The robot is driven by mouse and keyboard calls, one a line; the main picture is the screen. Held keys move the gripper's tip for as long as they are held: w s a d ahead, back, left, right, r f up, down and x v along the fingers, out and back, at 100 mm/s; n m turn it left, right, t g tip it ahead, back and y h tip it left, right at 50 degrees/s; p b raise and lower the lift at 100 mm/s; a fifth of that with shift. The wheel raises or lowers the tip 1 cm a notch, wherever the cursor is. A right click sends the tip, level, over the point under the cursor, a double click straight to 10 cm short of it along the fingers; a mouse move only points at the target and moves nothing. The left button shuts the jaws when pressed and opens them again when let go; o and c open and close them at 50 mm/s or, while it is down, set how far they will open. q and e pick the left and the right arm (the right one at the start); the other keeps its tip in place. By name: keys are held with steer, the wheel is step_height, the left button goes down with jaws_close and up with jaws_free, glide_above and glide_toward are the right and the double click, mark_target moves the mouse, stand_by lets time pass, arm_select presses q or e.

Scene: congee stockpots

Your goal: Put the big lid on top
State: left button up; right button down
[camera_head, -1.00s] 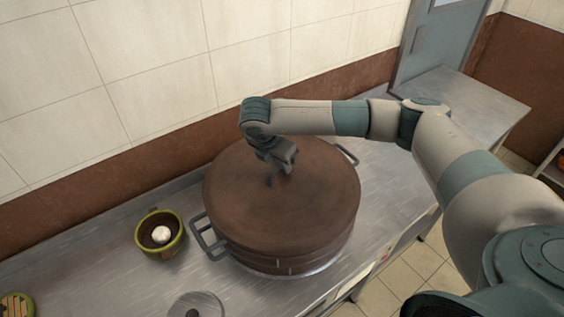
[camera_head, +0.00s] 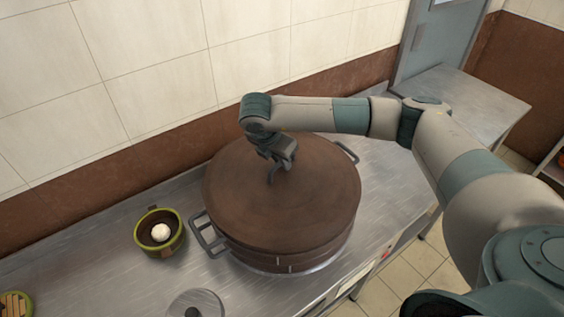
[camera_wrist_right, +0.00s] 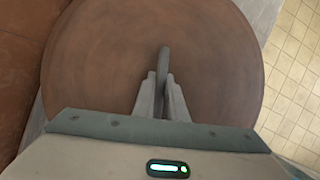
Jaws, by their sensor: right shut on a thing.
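The big lid (camera_head: 300,200) is a wide brown wooden disc. It lies over the large brown stockpot (camera_head: 290,261), whose side shows below the lid's front edge. I cannot tell if the lid rests fully on the rim. My right gripper (camera_head: 274,178) is at the lid's upper middle, shut on its handle. In the right wrist view the fingers (camera_wrist_right: 163,92) close around the dark handle (camera_wrist_right: 164,60), with the lid (camera_wrist_right: 225,70) filling most of the picture. My left gripper is not in view.
A green-rimmed bowl (camera_head: 147,243) with a white bun stands left of the pot. A small metal lid (camera_head: 180,300) lies in front on the steel counter (camera_head: 120,290). A pot handle (camera_head: 207,235) sticks out left. A tiled wall (camera_head: 150,80) is behind.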

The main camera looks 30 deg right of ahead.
steer(key=shift+r+b, duration=0.1)
steer(key=shift+b, duration=0.35)
stand_by(1.0)
steer(key=shift+f+b, duration=0.3)
steer(key=shift+f, duration=0.05)
steer(key=c, duration=2.1)
jaws_free()
steer(key=shift+s, duration=0.1)
steer(key=shift+p+v, duration=2.15)
steer(key=shift+v, duration=3.35)
steer(key=shift+f, duration=0.1)
